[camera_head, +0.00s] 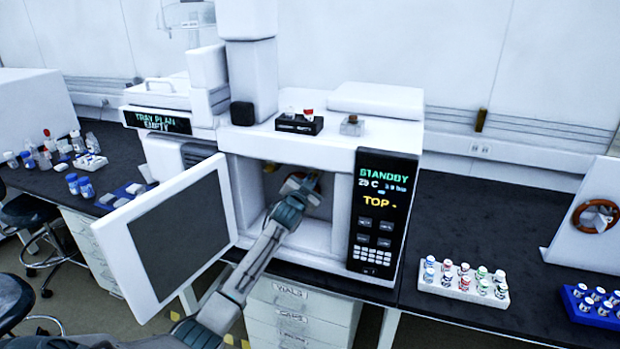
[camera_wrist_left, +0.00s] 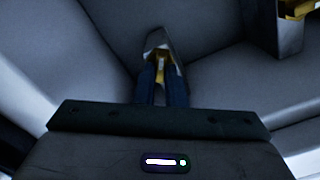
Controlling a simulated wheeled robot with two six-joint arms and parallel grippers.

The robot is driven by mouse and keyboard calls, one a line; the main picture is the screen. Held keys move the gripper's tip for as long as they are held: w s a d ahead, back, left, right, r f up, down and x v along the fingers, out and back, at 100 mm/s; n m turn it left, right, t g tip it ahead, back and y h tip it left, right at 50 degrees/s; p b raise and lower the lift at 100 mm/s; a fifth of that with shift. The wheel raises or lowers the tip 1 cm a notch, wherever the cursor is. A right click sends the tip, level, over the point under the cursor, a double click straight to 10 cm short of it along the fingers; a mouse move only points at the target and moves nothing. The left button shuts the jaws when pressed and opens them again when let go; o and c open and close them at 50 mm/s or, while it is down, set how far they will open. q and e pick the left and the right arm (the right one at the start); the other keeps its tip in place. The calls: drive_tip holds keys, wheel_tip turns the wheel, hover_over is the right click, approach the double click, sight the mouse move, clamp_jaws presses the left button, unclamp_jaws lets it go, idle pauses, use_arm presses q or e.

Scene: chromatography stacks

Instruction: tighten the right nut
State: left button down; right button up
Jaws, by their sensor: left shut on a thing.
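My left arm reaches through the open door into the oven chamber of the white instrument. My left gripper (camera_head: 305,183) is inside the chamber, near its back. In the left wrist view, my left gripper's two dark fingers (camera_wrist_left: 160,82) are shut on a small brass-coloured nut (camera_wrist_left: 158,68) below a silver fitting (camera_wrist_left: 158,42). A second silver fitting (camera_wrist_left: 290,35) with a brass-coloured part (camera_wrist_left: 296,8) is at the upper right, apart from the fingers. I cannot tell which nut is the right one. My right gripper is not in view.
The oven door (camera_head: 180,235) stands swung open to the left. The display panel (camera_head: 380,215) reads STANDBY and TOP. A white vial rack (camera_head: 462,293) and a blue rack (camera_head: 575,308) are on the bench to the right. Bare bench lies between the instrument and the racks.

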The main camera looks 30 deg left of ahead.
use_arm(q)
drive_tip(key=m+p, duration=0.1)
drive_tip(key=m, duration=0.2)
drive_tip(key=shift+r, duration=0.1)
drive_tip(key=m+p, duration=0.2)
drive_tip(key=m, duration=0.1)
drive_tip(key=shift+m+p, duration=0.3)
drive_tip(key=shift+d+f+m+p, duration=0.15)
drive_tip(key=shift+m+p, duration=0.45)
drive_tip(key=shift+m, duration=0.6)
drive_tip(key=shift+a+f+m+p, duration=0.15)
drive_tip(key=shift+m+p, duration=0.4)
drive_tip(key=shift+m, duration=0.65)
drive_tip(key=shift+d, duration=0.1)
drive_tip(key=c, duration=1.5)
unclamp_jaws()
